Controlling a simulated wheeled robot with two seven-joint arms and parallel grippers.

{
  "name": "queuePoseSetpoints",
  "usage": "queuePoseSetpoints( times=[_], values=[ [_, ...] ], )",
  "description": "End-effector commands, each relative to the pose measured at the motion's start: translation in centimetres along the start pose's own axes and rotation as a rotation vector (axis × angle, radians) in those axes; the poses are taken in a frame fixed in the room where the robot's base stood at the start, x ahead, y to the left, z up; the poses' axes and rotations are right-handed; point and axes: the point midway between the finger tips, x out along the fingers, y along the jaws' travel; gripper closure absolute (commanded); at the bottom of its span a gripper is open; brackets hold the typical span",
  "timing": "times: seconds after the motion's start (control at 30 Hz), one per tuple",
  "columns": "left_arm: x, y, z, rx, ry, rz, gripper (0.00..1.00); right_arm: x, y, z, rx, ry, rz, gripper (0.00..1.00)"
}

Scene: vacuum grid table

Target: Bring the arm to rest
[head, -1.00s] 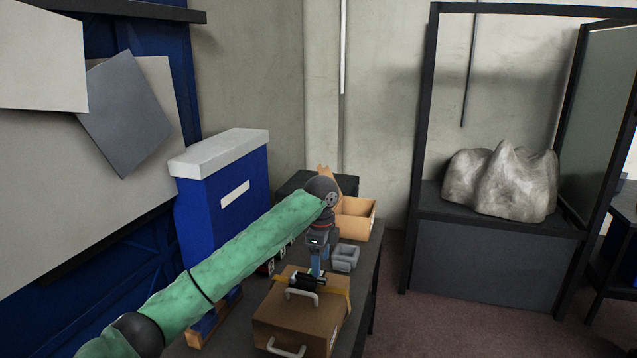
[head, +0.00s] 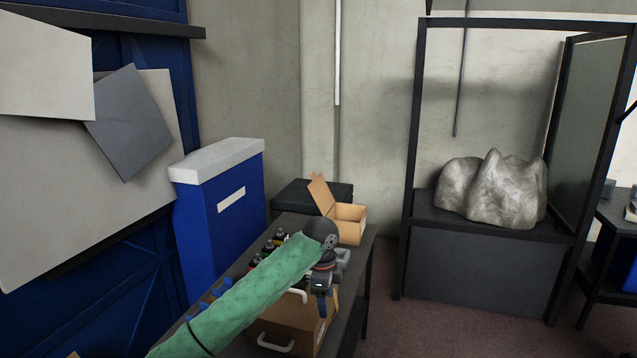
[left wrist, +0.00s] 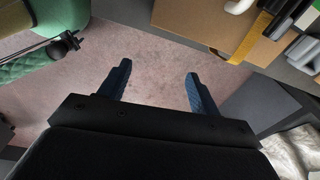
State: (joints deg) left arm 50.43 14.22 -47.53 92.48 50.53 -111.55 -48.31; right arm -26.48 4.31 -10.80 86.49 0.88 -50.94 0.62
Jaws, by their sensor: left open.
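My left arm, in a green sleeve, reaches in from the bottom of the head view. Its gripper (head: 321,308) hangs downward in front of the brown case on the table. In the left wrist view the two blue fingers (left wrist: 158,80) are spread apart with nothing between them. Pinkish floor shows beyond the fingertips. The brown case (head: 268,330) has white handles and is partly hidden behind the arm; it also shows at the top of the left wrist view (left wrist: 205,22). My right gripper is not in view.
The dark table (head: 350,300) also bears an open cardboard box (head: 350,230) and several dark bottles (head: 268,247). A blue box with a white lid (head: 225,215) stands left. A grey rock-like lump (head: 492,190) sits on a framed stand at right. Floor between is clear.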

Motion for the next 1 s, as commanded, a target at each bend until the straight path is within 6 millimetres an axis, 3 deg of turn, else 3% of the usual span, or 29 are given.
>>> queuePoseSetpoints(
  times=[0.17,0.4,0.7,1.0],
  values=[
    [3.6,2.8,-0.8,-0.072,0.051,-0.015,0.37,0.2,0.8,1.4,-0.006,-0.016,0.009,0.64],
    [8.0,7.1,-1.4,-0.207,0.122,-0.044,0.37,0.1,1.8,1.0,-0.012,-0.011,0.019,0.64],
    [12.4,12.8,-1.3,-0.405,0.201,-0.075,0.37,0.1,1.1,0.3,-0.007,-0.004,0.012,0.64],
    [15.9,18.9,0.2,-0.628,0.255,-0.103,0.37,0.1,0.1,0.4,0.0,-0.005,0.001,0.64]
  ],
)
